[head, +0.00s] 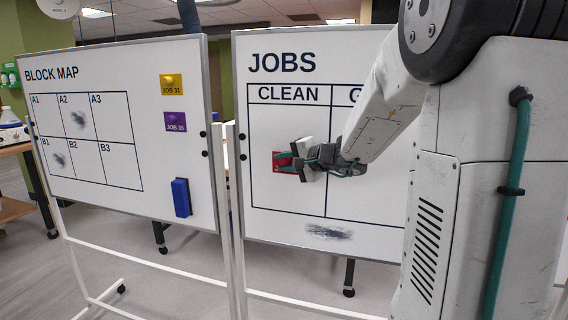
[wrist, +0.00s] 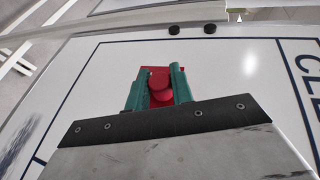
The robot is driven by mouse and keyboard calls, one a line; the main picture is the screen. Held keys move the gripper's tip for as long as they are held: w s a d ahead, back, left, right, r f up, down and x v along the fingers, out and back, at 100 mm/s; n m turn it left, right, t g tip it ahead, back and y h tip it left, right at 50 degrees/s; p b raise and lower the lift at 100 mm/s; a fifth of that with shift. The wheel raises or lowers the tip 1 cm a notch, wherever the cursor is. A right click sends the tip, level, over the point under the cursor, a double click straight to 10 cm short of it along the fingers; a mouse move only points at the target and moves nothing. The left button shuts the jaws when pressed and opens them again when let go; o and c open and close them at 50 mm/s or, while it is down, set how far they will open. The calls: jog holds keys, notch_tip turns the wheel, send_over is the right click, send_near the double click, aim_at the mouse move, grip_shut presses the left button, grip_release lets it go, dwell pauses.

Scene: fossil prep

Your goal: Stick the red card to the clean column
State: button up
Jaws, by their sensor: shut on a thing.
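The red card (head: 279,161) is at the left part of the CLEAN column (head: 288,205) on the JOBS board, in the head view. In the wrist view the red card (wrist: 148,74) lies flat against or very close to the white board, inside the column's dark lines. My gripper (head: 284,163) is shut on the red knob (wrist: 160,84) of the card, with a green finger on each side in the wrist view (wrist: 158,90). Whether the card touches the board cannot be told. My gripper hides part of the card.
The BLOCK MAP board (head: 125,185) stands at the left with a yellow card (head: 172,84), a purple card (head: 175,122) and a blue eraser (head: 181,197). A dark smudge (head: 329,232) marks the JOBS board's lower part. My arm hides the board's right side.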

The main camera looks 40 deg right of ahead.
jog(key=shift+w+d, duration=0.35)
jog(key=shift+d, duration=0.1)
dwell(0.5)
jog(key=o, duration=0.8)
jog(key=shift+a, duration=0.1)
jog(key=s+a, duration=0.4)
jog(key=a, duration=0.1)
jog(key=shift+s+a, duration=0.15)
jog(key=shift+a, duration=0.05)
